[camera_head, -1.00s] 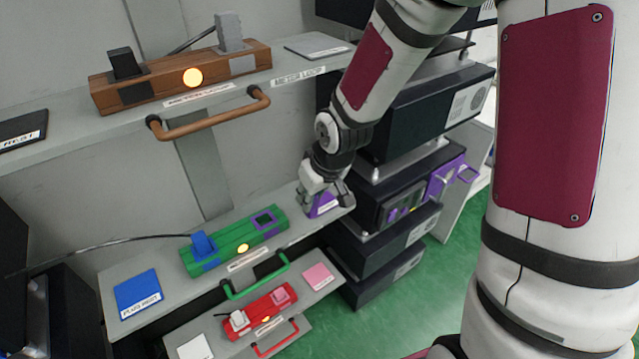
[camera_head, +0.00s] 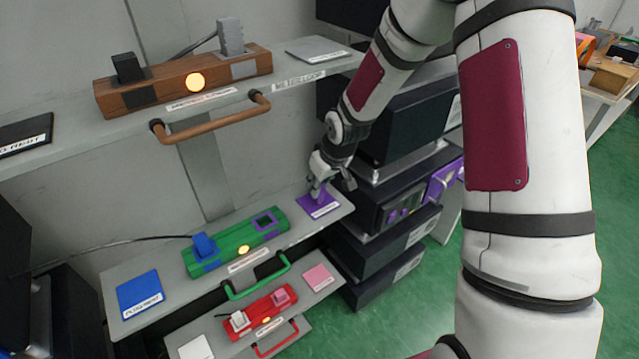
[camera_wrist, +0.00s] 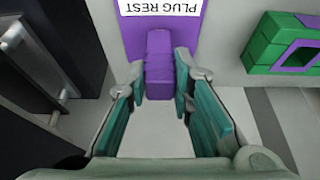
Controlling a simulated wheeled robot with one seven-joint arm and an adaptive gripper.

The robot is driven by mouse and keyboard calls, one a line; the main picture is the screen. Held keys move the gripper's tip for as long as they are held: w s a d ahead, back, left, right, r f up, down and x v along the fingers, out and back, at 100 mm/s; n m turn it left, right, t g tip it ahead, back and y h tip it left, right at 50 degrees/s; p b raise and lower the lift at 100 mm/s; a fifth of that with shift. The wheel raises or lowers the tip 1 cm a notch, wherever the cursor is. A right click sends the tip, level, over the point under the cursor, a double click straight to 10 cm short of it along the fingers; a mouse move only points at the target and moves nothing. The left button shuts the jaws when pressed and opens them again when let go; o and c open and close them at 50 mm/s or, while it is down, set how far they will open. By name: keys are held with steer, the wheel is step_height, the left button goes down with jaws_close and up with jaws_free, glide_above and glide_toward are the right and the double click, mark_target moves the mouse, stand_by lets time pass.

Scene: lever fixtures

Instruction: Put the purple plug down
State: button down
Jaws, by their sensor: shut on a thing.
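The purple plug (camera_wrist: 159,68) is between the fingertips of my gripper (camera_wrist: 161,84) in the wrist view, and my gripper is shut on it. The plug is over the purple pad (camera_wrist: 132,38), which has a white "PLUG REST" label. In the head view, my gripper (camera_head: 327,186) is at the right end of the middle shelf, and the plug (camera_head: 317,193) shows small below it, at the purple pad (camera_head: 322,208). I cannot tell whether the plug's underside touches the pad. The green block (camera_head: 235,242) left of the pad has an empty purple-framed socket (camera_head: 264,221) and a blue plug.
The shelf is bare between the green block and the purple pad. A green handle (camera_head: 257,277) juts from the shelf front. Dark stacked units (camera_head: 385,240) stand close on the right. The upper shelf holds a brown block (camera_head: 183,80).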

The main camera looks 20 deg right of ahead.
steer(key=c, duration=1.4)
jaws_free()
steer(key=shift+f, duration=0.1)
steer(key=s+d+r+m+h+p, duration=0.1)
steer(key=s+r, duration=0.8)
steer(key=r, duration=0.3)
steer(key=s+r+m+h+p, duration=0.1)
steer(key=s+r+h, duration=0.1)
steer(key=s+r, duration=0.9)
steer(key=shift+m+t+y, duration=0.5)
steer(key=shift+m+y, duration=0.3)
steer(key=shift+s+a+r, duration=0.15)
steer(key=shift+s+r, duration=0.9)
steer(key=shift+s, duration=1.15)
steer(key=shift+s+a+r, duration=0.15)
steer(key=shift+s+r, duration=0.95)
steer(key=shift+s, duration=1.15)
steer(key=shift+s+a+r, duration=0.15)
steer(key=shift+s+r, duration=0.9)
steer(key=shift+s, duration=1.15)
